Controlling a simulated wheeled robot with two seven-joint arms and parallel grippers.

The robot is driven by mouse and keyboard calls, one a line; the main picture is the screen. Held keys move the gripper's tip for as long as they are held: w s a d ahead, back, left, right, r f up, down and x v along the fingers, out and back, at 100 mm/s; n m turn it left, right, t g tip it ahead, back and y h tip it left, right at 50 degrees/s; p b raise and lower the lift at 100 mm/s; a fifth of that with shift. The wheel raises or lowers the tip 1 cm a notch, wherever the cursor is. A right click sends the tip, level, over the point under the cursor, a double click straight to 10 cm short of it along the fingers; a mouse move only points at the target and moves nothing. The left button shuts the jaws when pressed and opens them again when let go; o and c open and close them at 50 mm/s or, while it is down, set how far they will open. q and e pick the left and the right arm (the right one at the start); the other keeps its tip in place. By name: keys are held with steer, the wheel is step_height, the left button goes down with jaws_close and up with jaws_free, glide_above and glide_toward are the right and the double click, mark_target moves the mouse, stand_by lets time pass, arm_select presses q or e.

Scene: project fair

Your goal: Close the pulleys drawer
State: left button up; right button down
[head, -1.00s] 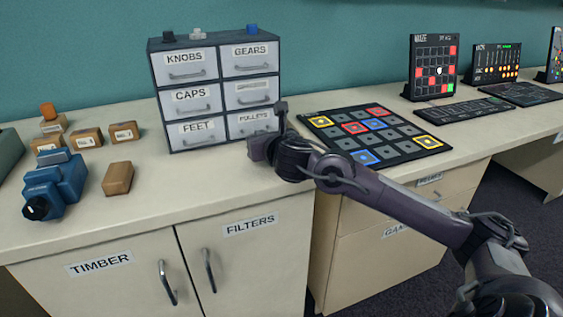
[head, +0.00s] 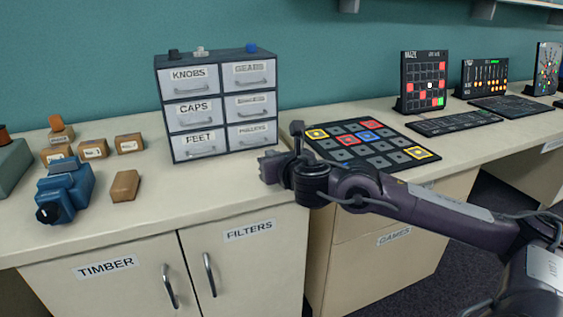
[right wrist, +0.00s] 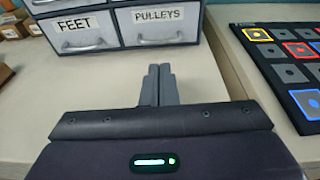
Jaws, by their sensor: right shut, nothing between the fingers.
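The small grey drawer cabinet (head: 164,110) stands on the counter against the teal wall, with labelled drawers in two columns. The pulleys drawer (head: 252,135) is at its bottom right and looks flush with the drawers around it. It also shows in the right wrist view (right wrist: 158,24), with its label and handle clear of my fingers. My right gripper (head: 268,167) is shut and empty, just in front of and right of the cabinet's lower right corner, apart from the drawer. In the right wrist view its fingers (right wrist: 159,84) point toward the pulleys drawer. My left gripper is not in view.
A black board with coloured squares (head: 345,137) lies right of the cabinet. A blue tool (head: 66,190) and several small brown boxes (head: 124,186) lie on the left. Small knobs sit on the cabinet top. The counter (head: 190,190) before the cabinet is clear.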

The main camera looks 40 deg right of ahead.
steer(key=v, duration=0.2)
steer(key=shift+s+a+r, duration=0.1)
steer(key=shift+s+a, duration=0.05)
steer(key=shift+s, duration=0.15)
steer(key=shift+s+r, duration=0.15)
steer(key=shift+s, duration=0.35)
steer(key=shift+s+a+r, duration=0.1)
steer(key=shift+s+a, duration=0.1)
steer(key=shift+s, duration=0.4)
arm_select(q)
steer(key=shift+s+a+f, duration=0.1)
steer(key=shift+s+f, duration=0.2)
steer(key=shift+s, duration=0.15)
